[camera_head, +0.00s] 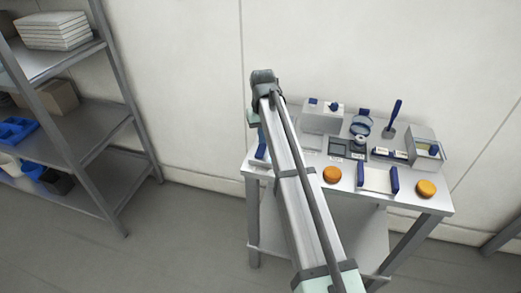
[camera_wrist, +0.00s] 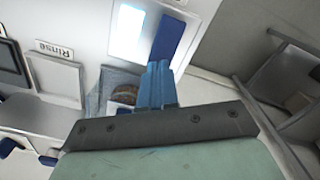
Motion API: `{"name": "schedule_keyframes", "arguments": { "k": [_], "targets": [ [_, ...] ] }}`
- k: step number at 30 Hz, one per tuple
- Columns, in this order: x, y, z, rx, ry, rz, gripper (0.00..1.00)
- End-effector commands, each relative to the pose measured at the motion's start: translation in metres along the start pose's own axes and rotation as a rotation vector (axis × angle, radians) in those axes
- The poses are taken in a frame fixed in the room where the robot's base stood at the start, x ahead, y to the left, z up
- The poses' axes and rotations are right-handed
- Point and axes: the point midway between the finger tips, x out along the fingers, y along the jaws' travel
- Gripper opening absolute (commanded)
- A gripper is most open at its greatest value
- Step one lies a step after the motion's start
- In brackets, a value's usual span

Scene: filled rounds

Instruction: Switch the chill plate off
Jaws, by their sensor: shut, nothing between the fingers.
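I cannot tell for certain which thing is the chill plate. My gripper (camera_wrist: 160,80) shows in the wrist view with its blue fingers shut together and nothing between them. Just beyond the fingertips lies a blue bar (camera_wrist: 169,42) beside a bright pale panel (camera_wrist: 128,28) on a white surface; I cannot tell whether the fingers touch it. In the head view my arm reaches to the left end of the table, and the gripper's fingers are hidden there. A white box (camera_head: 321,121) with blue parts on top stands right of my arm's end.
The table (camera_head: 435,205) holds a dark-screened device (camera_head: 338,148), two orange rounds (camera_head: 332,174) (camera_head: 426,188), a white tray with blue ends (camera_head: 376,180), an upright blue handle (camera_head: 393,115) and an open grey box (camera_head: 427,137). Shelves (camera_head: 80,125) stand left. A "Rinse" label (camera_wrist: 54,48) shows.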

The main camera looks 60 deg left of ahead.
Motion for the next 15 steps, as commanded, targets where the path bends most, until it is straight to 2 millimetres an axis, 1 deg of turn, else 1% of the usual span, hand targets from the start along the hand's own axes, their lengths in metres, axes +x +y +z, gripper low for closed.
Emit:
{"name": "schedule_keyframes", "arguments": {
  "k": [15],
  "targets": [
    [0.0063,0.0000,0.0000,0.000,0.000,0.000,0.00]
  ]
}}
